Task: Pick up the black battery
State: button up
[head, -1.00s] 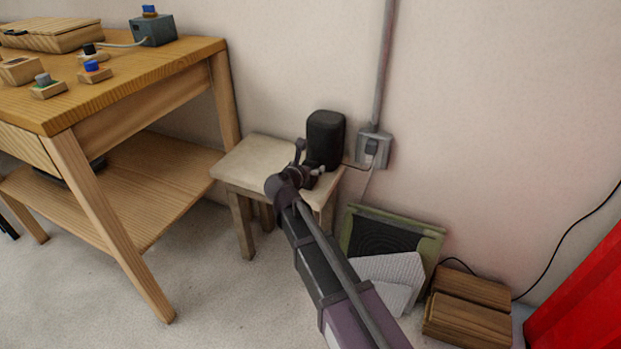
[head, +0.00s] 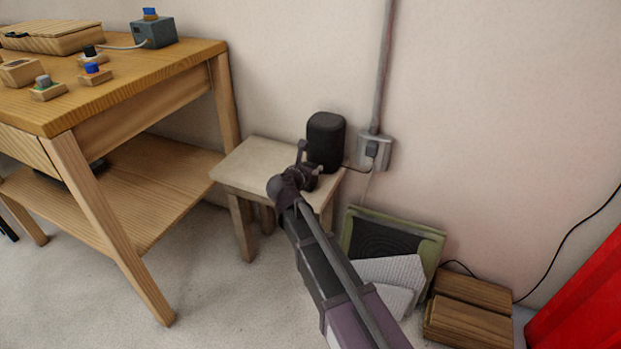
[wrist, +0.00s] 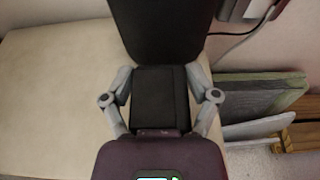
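The black battery (wrist: 158,97) is a small dark box at the stool's edge, seen in the wrist view between the grey fingers of my gripper (wrist: 160,82). Both fingertips press against its sides, so the gripper looks shut on it. In the head view my gripper (head: 306,163) is over the right part of the stool and mostly hides the battery. Whether the battery still rests on the stool cannot be told.
A tall black speaker (head: 326,141) stands just behind the battery on the pale stool (head: 252,165). A wall socket (head: 374,149) with a cable is to the right. Panels (head: 392,236) lean below it. A wooden workbench (head: 140,90) stands at left.

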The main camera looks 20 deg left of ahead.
jog(key=shift+r, duration=0.1)
dwell(0.4)
notch_tip(320, 180, up, 3)
jog(key=p, duration=0.2)
jog(key=shift+f+p, duration=0.2)
jog(key=shift+p, duration=0.2)
jog(key=s+d, duration=0.1)
jog(key=s, duration=0.4)
jog(key=s+d+r+p, duration=0.1)
jog(key=s+d, duration=0.1)
jog(key=s, duration=0.3)
jog(key=s+d+r+p, duration=0.1)
jog(key=s, duration=0.4)
jog(key=shift+s+d+r, duration=0.1)
jog(key=shift+s+d, duration=0.05)
jog(key=shift+d, duration=0.2)
notch_tip(320, 180, up, 43)
jog(key=p, duration=4.3)
jog(key=shift+r, duration=0.1)
jog(key=shift+s, duration=0.15)
